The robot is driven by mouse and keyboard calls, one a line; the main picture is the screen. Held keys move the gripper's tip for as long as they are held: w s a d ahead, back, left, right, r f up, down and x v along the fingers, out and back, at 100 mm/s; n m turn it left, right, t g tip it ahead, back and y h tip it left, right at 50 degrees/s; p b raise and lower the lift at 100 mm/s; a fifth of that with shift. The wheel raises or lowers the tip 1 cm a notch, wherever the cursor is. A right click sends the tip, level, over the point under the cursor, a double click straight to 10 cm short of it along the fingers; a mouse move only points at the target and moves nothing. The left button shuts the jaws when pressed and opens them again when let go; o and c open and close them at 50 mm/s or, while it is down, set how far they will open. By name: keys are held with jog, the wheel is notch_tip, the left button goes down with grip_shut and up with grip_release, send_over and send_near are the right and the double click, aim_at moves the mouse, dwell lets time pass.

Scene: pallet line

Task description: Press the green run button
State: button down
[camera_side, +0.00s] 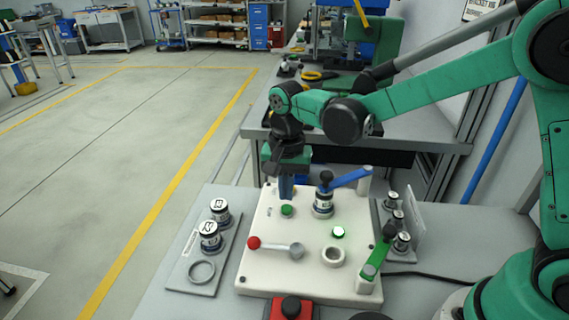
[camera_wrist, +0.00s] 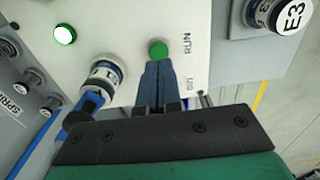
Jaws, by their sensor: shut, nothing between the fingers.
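The green run button (camera_side: 287,210) sits on the white panel (camera_side: 262,272), left of the middle. In the wrist view the green button (camera_wrist: 158,48) is beside the printed word RUN, just past my fingertips. My gripper (camera_side: 286,197) points down over it, shut and empty, with its blue fingers together. In the wrist view my gripper (camera_wrist: 157,64) lines up with the button, and its tips overlap the button's near edge. Whether the tips touch the button I cannot tell.
A jar (camera_side: 323,204) stands under a blue lever (camera_side: 350,178), right of my gripper. Labelled jars (camera_side: 210,237) stand on a left tray.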

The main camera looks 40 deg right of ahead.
aim_at(287, 207)
notch_tip(287, 207, up, 11)
jog(key=shift+f, duration=0.15)
jog(key=shift+s, duration=0.1)
jog(key=s+d+f+n+t, duration=0.3)
jog(key=s+d+n+t, duration=0.3)
jog(key=s+n, duration=0.3)
jog(key=shift+s+d+f+t, duration=0.15)
jog(key=shift+d+f+t, duration=0.15)
jog(key=shift+t, duration=0.3)
dwell(1.2)
